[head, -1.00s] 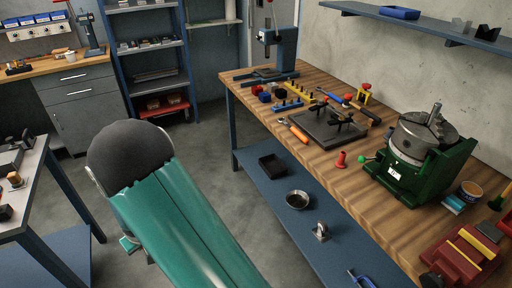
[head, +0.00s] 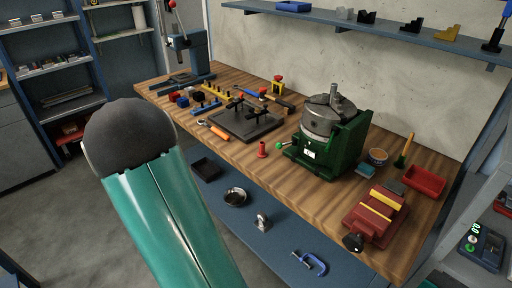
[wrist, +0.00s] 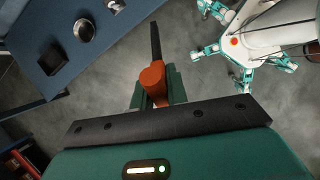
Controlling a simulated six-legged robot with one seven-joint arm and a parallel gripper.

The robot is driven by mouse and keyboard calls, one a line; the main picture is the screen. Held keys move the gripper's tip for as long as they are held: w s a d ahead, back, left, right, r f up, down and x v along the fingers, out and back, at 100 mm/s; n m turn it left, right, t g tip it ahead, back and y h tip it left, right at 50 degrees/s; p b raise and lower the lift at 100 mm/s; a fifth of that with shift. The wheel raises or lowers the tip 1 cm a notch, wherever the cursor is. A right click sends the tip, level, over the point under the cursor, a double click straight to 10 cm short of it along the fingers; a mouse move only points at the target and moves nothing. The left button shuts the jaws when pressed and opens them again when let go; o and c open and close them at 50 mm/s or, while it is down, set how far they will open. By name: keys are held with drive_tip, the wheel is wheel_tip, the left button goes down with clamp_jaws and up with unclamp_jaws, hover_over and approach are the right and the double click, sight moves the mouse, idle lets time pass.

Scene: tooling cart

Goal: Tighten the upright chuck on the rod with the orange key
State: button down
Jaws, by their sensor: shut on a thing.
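The grey chuck (head: 320,116) sits upright in a green base (head: 328,150) on the wooden bench. A grey rod (head: 333,90) stands up out of its top. In the wrist view my gripper (wrist: 158,92) is shut on the orange key (wrist: 152,78), whose dark shaft (wrist: 156,42) points away from the fingers. The key hangs over the floor, clear of the bench. The chuck is not in the wrist view. In the head view my arm is in front at the left, and my gripper and the key do not show.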

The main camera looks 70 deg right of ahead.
drive_tip(key=s+d+r+n+g+h, duration=0.4)
drive_tip(key=s+d+r+n, duration=0.5)
drive_tip(key=s+d, duration=0.3)
drive_tip(key=s+d+r+n+g+h, duration=0.5)
drive_tip(key=s+d+r+n, duration=0.4)
drive_tip(key=s+d, duration=0.3)
drive_tip(key=s, duration=0.3)
drive_tip(key=shift+s+g, duration=0.2)
drive_tip(key=shift+g, duration=0.1)
drive_tip(key=shift+d, duration=0.25)
drive_tip(key=shift+s+d, duration=0.1)
drive_tip(key=shift+d, duration=0.15)
drive_tip(key=shift+s+d, duration=0.1)
drive_tip(key=shift+d, duration=0.05)
idle(0.7)
